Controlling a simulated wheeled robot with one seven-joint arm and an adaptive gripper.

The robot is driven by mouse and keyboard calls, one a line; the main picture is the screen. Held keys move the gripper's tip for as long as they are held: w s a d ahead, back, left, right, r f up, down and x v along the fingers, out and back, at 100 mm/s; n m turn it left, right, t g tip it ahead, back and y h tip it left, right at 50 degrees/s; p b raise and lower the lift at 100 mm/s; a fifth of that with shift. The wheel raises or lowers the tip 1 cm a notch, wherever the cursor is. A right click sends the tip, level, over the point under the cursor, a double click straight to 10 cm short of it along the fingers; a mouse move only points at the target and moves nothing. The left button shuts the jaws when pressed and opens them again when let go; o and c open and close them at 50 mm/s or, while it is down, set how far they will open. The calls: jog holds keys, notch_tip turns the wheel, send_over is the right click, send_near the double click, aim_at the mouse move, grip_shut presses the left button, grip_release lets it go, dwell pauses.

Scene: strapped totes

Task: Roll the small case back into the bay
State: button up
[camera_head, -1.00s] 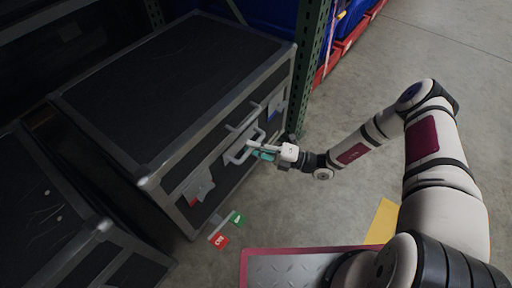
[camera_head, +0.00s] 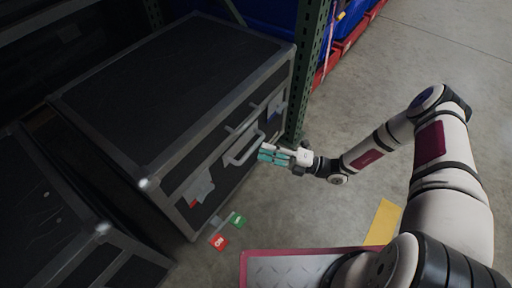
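The case (camera_head: 165,95) is black with grey metal edges and stands at the left, beside the green rack post. Its front face has a light grey handle (camera_head: 243,149), metal latches and hanging tags. My gripper (camera_head: 268,153) is in front of that face, just right of the handle. Its teal fingers point toward the case and look apart from the handle. The fingers look spread, with nothing visible between them. The bay's inside is mostly hidden behind the case.
Another black case (camera_head: 60,215) stands at the lower left, close beside. The green rack post (camera_head: 312,70) rises at the case's right corner. Red bins (camera_head: 345,45) line the rack behind it. Floor on the right is clear.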

jog(key=v, duration=0.6)
jog(key=shift+d, duration=0.35)
jog(key=shift+f, duration=0.1)
